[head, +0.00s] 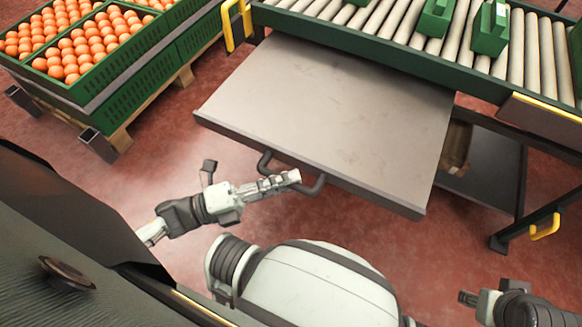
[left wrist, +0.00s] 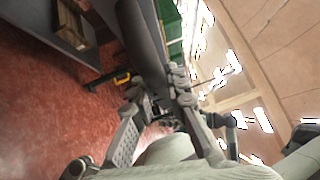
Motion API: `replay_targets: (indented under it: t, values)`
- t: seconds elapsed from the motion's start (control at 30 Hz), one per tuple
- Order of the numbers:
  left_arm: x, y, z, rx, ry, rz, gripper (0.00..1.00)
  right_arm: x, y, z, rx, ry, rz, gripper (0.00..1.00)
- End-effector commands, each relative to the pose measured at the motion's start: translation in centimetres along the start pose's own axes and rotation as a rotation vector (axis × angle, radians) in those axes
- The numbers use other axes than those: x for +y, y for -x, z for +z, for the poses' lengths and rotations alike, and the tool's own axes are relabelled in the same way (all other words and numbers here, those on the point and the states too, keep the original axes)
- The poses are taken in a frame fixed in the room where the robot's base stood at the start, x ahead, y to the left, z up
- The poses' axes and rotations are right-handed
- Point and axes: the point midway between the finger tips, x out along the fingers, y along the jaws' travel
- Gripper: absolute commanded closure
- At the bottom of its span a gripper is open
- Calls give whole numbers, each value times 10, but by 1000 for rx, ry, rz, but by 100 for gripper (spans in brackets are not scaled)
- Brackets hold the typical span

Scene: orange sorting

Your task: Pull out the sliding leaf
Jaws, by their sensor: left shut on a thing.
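The sliding leaf (head: 320,110) is a flat grey panel that extends out from under the green roller conveyor toward me. A dark bar handle (head: 319,186) is fixed along its front edge. My left gripper (head: 290,178) is shut on this handle, near the middle of the bar. In the left wrist view the dark handle (left wrist: 143,45) runs down between the fingers of my left gripper (left wrist: 158,97). My right gripper (head: 468,298) is at the lower right, away from the leaf, and its fingers are too small to read.
The roller conveyor (head: 395,42) carries several green boxes (head: 491,28). Green crates of oranges (head: 88,45) stand on a pallet at the upper left. A lower shelf (head: 487,165) with a cardboard box (head: 456,146) is right of the leaf. Red floor is clear around the leaf's front.

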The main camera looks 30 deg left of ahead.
Motion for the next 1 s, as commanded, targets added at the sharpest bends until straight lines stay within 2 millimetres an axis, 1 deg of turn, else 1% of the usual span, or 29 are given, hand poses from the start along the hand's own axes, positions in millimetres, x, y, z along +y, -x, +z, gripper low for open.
replay_targets:
  t: [0.3, 0.33, 0.5, 0.73, 0.83, 0.93, 1.0]
  values:
    - [0, 1, 1, -3, -1, 0, 100, 0, -1, 0, 0, 0, -1, 60]
    - [0, 1, 1, -3, -1, 0, 83, 0, -1, 0, 0, 0, -1, 60]
    - [0, 0, 1, -2, 0, 0, 64, 0, -1, 0, 0, 0, -1, 60]
    - [0, 0, 0, -1, 0, 0, 64, 0, 0, 0, 1, 0, -1, 60]
    - [0, 3, 0, -1, 0, 1, 64, 0, 0, -1, 3, -1, -1, 60]
    - [1, 14, 0, -2, 0, 4, 64, 0, 0, -1, 2, -1, -1, 60]
    - [1, 26, 0, -2, 2, 4, 64, 0, 0, -1, 2, -1, -1, 60]
